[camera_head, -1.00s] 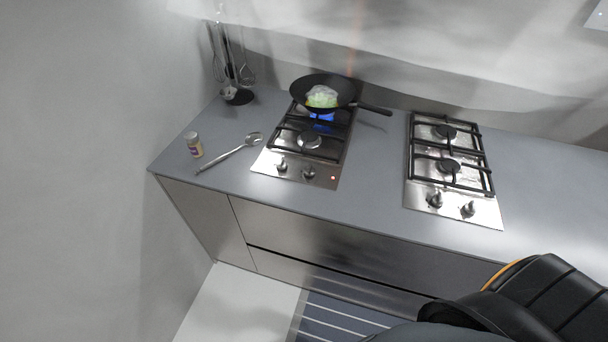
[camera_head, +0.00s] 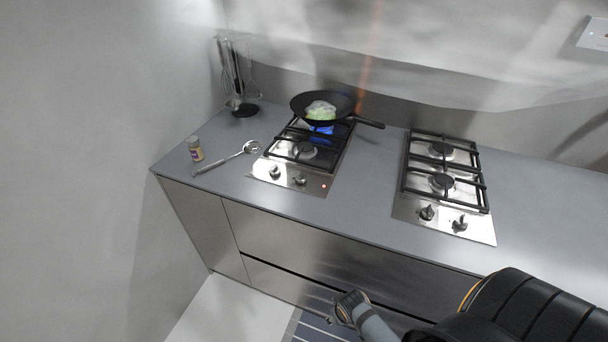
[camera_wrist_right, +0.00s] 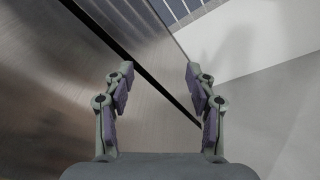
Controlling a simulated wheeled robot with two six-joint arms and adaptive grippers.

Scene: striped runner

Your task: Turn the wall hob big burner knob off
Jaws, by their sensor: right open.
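The hob nearest the left wall (camera_head: 262,177) has two knobs at its front, a left knob (camera_head: 275,172) and a right knob (camera_head: 300,179). A blue flame (camera_head: 321,129) burns at its rear burner, under a black frying pan (camera_head: 300,107). A small red light (camera_head: 324,186) glows right of the knobs. Which knob serves which burner cannot be told. My right gripper (camera_head: 335,316) is low in front of the cabinets, below the counter and away from the knobs. In the right wrist view it is open and empty (camera_wrist_right: 158,88). My left gripper is out of view.
A second, unlit hob (camera_head: 405,210) is to the right. A slotted spoon (camera_head: 222,162) and a small jar (camera_head: 195,149) lie left of the first hob. A utensil stand (camera_head: 243,109) is in the corner. The grey counter (camera_head: 365,205) is clear between the hobs.

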